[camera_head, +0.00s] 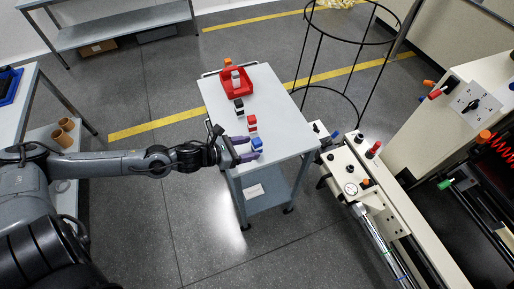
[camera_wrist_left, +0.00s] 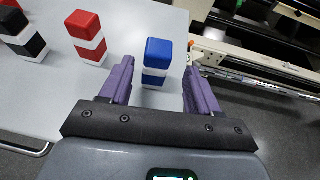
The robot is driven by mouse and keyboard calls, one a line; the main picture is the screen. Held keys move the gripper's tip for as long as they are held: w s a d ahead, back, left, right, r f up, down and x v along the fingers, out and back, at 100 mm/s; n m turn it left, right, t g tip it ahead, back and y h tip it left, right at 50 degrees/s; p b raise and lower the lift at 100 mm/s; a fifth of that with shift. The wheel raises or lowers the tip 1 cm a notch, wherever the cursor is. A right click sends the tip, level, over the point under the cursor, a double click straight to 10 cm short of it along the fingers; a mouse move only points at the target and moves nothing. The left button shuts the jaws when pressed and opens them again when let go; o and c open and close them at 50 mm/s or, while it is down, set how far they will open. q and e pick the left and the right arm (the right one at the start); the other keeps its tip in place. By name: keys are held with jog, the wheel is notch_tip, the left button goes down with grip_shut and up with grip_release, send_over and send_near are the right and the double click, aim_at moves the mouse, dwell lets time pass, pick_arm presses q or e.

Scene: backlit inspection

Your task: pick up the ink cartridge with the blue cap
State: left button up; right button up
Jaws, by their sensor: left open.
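The ink cartridge with the blue cap (camera_wrist_left: 158,54) stands upright on the table, with a white band between blue parts. Gaps show between the fingers and the cartridge in the wrist view. In the head view the left gripper (camera_head: 246,151) reaches in from the left at table height. My right gripper is not seen.
A cream machine (camera_head: 352,178) stands right of the table.

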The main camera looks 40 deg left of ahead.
aim_at(261, 144)
pick_arm(q)
jog(key=shift+w+d+f, duration=0.15)
jog(key=shift+w, duration=0.2)
jog(key=shift+w, duration=0.15)
jog(key=shift+b+x, duration=0.55)
jog(key=shift+x, duration=1.9)
jog(key=shift+w, duration=0.1)
jog(key=c, duration=1)
jog(key=shift+c, duration=0.2)
